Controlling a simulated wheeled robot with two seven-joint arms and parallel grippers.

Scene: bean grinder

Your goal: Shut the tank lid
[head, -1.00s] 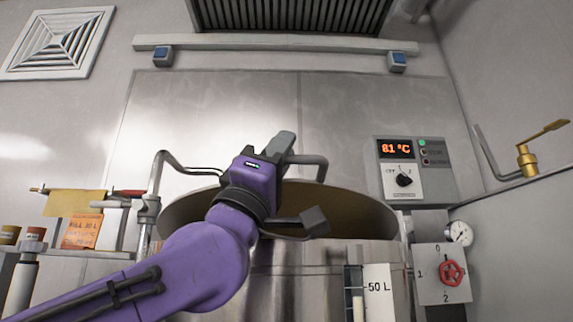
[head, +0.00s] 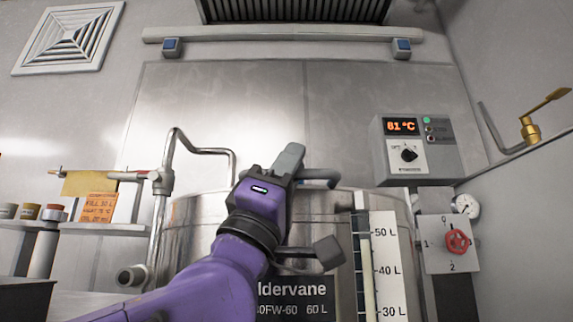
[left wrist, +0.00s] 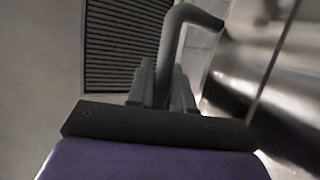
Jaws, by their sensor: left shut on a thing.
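The steel tank (head: 190,238) stands in front of me in the head view, with a dark nameplate (head: 292,300) on its front. My left gripper (head: 290,160) is at its top and shut on a grey bent bar, the lid handle (head: 322,176). The left wrist view shows the fingers (left wrist: 162,88) closed around this handle (left wrist: 178,30). The lid itself is mostly hidden behind my gripper and the tank's upper edge. I cannot tell whether it sits flush on the rim. My right gripper is not in view.
A bent pipe (head: 170,150) rises at the tank's left. A level gauge (head: 384,262) runs up its front right. A temperature panel (head: 407,150), red valve knob (head: 457,242) and brass lever (head: 530,130) are at the right. A shelf (head: 95,228) with small jars is at the left.

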